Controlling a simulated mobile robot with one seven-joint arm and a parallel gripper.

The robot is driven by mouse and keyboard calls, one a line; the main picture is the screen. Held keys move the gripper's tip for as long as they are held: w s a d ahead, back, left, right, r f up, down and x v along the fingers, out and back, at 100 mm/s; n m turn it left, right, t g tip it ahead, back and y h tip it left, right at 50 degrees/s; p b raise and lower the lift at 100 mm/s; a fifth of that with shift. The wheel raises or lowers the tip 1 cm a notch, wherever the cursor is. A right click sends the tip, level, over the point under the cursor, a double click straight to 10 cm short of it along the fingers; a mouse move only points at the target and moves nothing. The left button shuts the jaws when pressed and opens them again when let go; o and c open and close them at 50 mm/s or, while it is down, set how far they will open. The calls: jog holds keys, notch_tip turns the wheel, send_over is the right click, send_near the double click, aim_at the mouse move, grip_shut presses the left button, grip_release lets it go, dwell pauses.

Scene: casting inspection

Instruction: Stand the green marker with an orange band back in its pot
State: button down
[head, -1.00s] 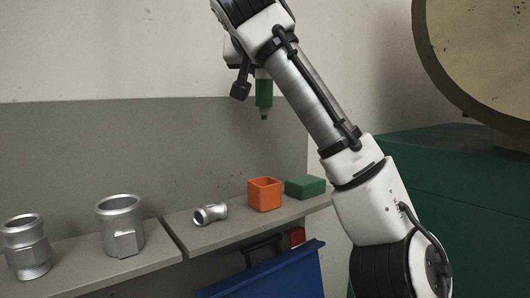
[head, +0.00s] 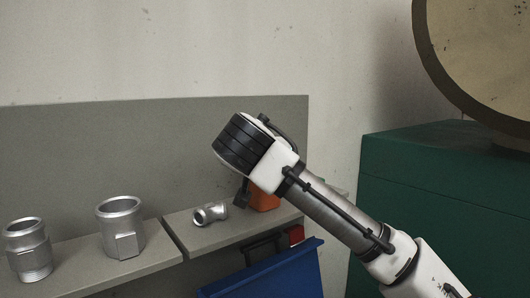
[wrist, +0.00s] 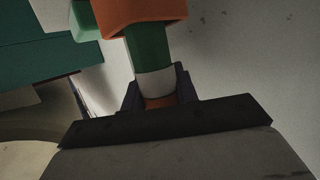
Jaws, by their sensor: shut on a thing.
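The green marker (wrist: 149,48) shows in the wrist view, with a pale section and an orange band (wrist: 160,102) near my jaws. My gripper (wrist: 160,92) is shut on it at the banded end. The marker's far end meets the orange pot (wrist: 140,12); I cannot tell whether the tip is inside the pot or just over its rim. In the head view the pot (head: 265,202) is partly covered by my arm, which also hides the marker and jaws.
A small elbow fitting (head: 210,213) lies left of the pot on the shelf (head: 215,236). Two larger metal fittings (head: 120,228) (head: 28,249) stand further left. A green block (wrist: 85,20) is close beside the pot. A blue bin (head: 270,272) hangs below.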

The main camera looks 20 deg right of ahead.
jog(key=shift+f, duration=0.2)
jog(key=c, duration=1.1)
grip_release()
jog(key=shift+r, duration=0.15)
